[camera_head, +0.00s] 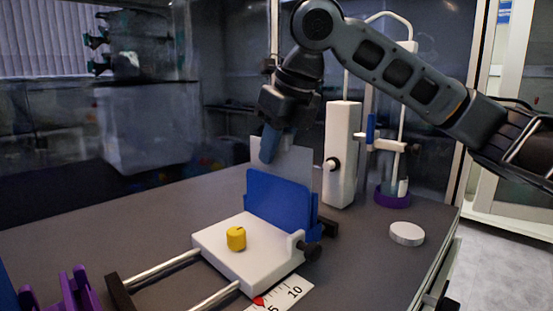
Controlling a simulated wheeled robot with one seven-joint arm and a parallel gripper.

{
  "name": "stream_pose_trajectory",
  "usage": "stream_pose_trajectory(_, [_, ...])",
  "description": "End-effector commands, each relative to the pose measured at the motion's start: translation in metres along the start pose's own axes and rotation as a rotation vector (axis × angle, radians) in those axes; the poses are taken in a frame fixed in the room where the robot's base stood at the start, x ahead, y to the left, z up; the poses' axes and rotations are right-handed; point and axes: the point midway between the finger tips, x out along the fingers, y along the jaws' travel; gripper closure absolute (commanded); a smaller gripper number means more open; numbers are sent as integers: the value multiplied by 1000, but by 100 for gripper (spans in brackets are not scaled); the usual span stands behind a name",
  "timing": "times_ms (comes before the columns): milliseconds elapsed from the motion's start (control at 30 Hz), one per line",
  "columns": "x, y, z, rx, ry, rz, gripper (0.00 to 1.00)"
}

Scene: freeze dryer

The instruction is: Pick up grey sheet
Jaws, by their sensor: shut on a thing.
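The grey sheet (298,164) is a thin, pale, translucent plate standing upright. Its upper part shows above and behind a blue upright plate (278,200), which hides its lower part. My gripper (268,150) reaches down from above and is shut on the sheet's upper edge. I cannot tell whether the sheet's bottom still rests in the blue holder.
A white block (222,262) with a yellow knob (236,238) sits on two metal rails in front. A white column (342,155) and a glass stand with purple base (392,197) are close behind right. A white disc (406,233) lies right. Purple racks (75,292) are front left.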

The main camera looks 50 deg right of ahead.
Motion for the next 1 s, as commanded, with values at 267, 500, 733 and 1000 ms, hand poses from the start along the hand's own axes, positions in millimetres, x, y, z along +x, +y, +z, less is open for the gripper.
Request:
stream_pose_trajectory(267, [-21,0,9,-1,-2,-1,100])
stream_pose_trajectory(500, [-59,1,25,-1,-2,0,100])
stream_pose_trajectory(733, [-100,0,42,0,-2,-1,100])
stream_pose_trajectory(1000, [-145,1,61,-1,-3,1,100])
